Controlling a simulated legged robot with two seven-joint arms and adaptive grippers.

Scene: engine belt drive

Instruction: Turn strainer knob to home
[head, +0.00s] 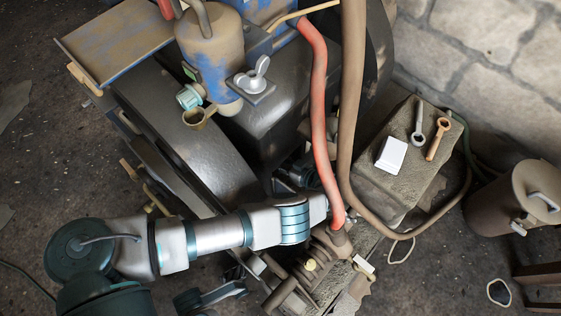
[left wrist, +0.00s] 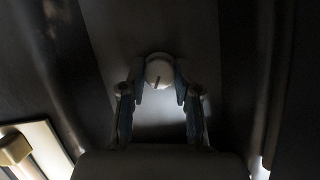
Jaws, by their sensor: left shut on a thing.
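The strainer knob is a small pale round knob (left wrist: 159,68) with a short dark mark on its lower part, slightly tilted from vertical, in the left wrist view. My left gripper (left wrist: 159,92) has one finger on each side of it and is shut on it. The surface around the knob is dark and smooth. In the head view my left arm reaches in from the left to the engine's lower middle. Its fingers and this knob are hidden there.
A red hose (head: 319,120) and a brown hose (head: 352,110) run down close to my left wrist. A stone block (head: 397,190) carries a white box (head: 391,154) and two tools. A brown canister (head: 510,200) stands at the right. A pale winged knob (head: 254,77) sits by the tank.

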